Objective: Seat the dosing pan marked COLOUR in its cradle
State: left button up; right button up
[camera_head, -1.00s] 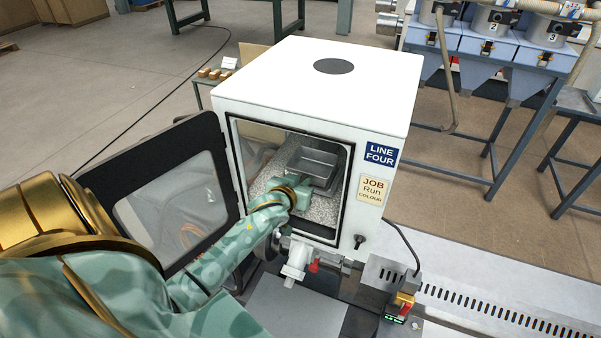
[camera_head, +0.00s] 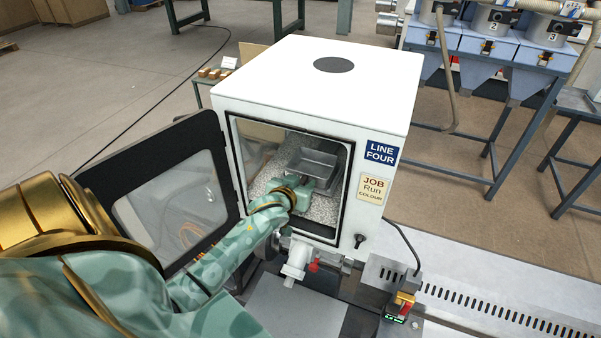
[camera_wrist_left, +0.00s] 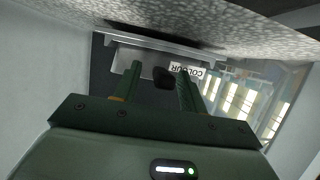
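The dosing pan (camera_head: 317,160) is a grey metal tray inside the white cabinet. In the left wrist view its front plate (camera_wrist_left: 128,57) carries a COLOUR label (camera_wrist_left: 188,71), which appears upside down, and a dark knob (camera_wrist_left: 163,77). My left gripper (camera_head: 311,187) reaches through the open cabinet door to the pan's near side. In the left wrist view its two fingers (camera_wrist_left: 157,75) stand apart on either side of the knob, with a visible gap on the left. The cradle is hard to make out, and I cannot tell how the pan sits. My right gripper is out of view.
The white cabinet (camera_head: 300,85) encloses the pan, with narrow side walls. Its dark-framed door (camera_head: 165,185) is swung open to the left. A speckled grey surface (camera_head: 262,187) lines the inside. A card reading JOB Run COLOUR (camera_head: 371,190) is on the front.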

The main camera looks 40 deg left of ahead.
pick_arm(q)
jog(key=o, duration=0.4)
jog(key=p+v, duration=0.2)
jog(key=v, duration=0.1)
jog(key=shift+r+p, duration=0.2)
jog(key=shift+p, duration=0.2)
jog(key=shift+s+d, duration=0.15)
jog(key=shift+s, duration=0.25)
jog(key=shift+v, duration=2.6)
